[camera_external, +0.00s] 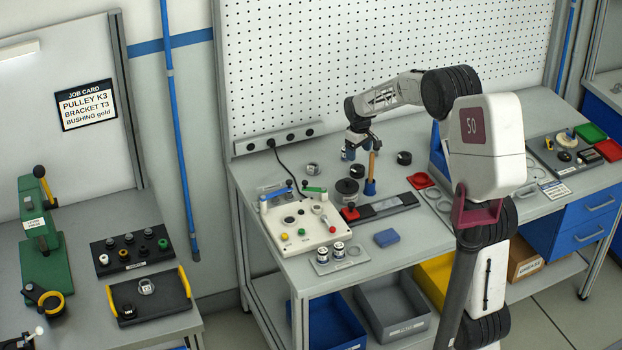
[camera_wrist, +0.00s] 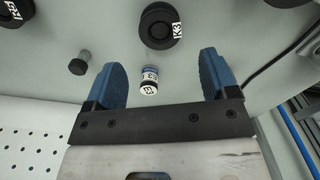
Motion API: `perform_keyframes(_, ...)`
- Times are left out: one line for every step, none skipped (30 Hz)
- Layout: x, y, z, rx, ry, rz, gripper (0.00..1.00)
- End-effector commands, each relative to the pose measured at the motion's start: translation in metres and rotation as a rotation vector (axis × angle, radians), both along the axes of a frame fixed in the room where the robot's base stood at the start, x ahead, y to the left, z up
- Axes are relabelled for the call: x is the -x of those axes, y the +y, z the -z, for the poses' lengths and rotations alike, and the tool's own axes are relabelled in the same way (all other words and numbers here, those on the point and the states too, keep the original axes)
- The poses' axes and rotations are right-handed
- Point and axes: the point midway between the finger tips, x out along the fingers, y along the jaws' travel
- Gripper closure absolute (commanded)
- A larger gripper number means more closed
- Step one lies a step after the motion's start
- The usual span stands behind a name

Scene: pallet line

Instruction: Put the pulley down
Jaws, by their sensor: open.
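My gripper (camera_wrist: 160,85) is open, with its two blue fingers spread wide and nothing gripped between them. In the external view my gripper (camera_external: 360,150) hangs over the workbench near the pegboard. A black round pulley (camera_wrist: 154,27) with a white K3 label lies on the bench, beyond the fingertips and apart from them in the wrist view. Another black round part (camera_wrist: 14,10) with a label, cut by the frame edge, lies at the upper left. A small part (camera_wrist: 150,80) with blue, white and black bands shows between the fingers, below the pulley.
A small grey knobbed part (camera_wrist: 80,64) is left of the left finger. In the external view, a cream fixture plate (camera_external: 290,240) with buttons stands left of centre, and a black disc (camera_external: 347,187) sits nearby. The pegboard (camera_external: 380,50) rises behind the bench.

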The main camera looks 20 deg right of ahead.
Motion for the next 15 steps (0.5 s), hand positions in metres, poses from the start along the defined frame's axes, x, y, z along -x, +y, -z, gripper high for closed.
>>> perform_keyframes(0.000,0.000,-0.008,0.000,-0.002,0.000,0.21)
perform_keyframes(0.000,0.000,-0.012,0.000,-0.002,0.000,0.21)
perform_keyframes(0.000,0.000,-0.017,0.000,-0.002,0.000,0.21)
perform_keyframes(0.000,0.000,-0.020,0.000,-0.002,0.000,0.21)
perform_keyframes(0.000,0.000,-0.023,0.000,-0.001,0.000,0.21)
perform_keyframes(0.000,0.000,-0.027,0.000,-0.001,0.000,0.21)
perform_keyframes(0.000,0.000,-0.029,0.000,-0.001,0.000,0.21)
perform_keyframes(0.000,0.000,-0.031,0.000,-0.001,0.000,0.21)
perform_keyframes(0.000,0.000,-0.033,0.000,-0.001,0.000,0.21)
perform_keyframes(0.000,0.000,-0.035,0.000,-0.001,0.000,0.21)
perform_keyframes(0.000,0.000,-0.036,0.000,-0.001,0.000,0.21)
perform_keyframes(0.000,0.000,-0.037,0.000,-0.001,0.000,0.21)
perform_keyframes(0.000,0.000,-0.038,0.000,0.000,0.000,0.21)
perform_keyframes(0.000,0.000,-0.038,0.000,0.000,0.000,0.21)
perform_keyframes(0.000,0.000,-0.038,0.000,0.000,0.000,0.21)
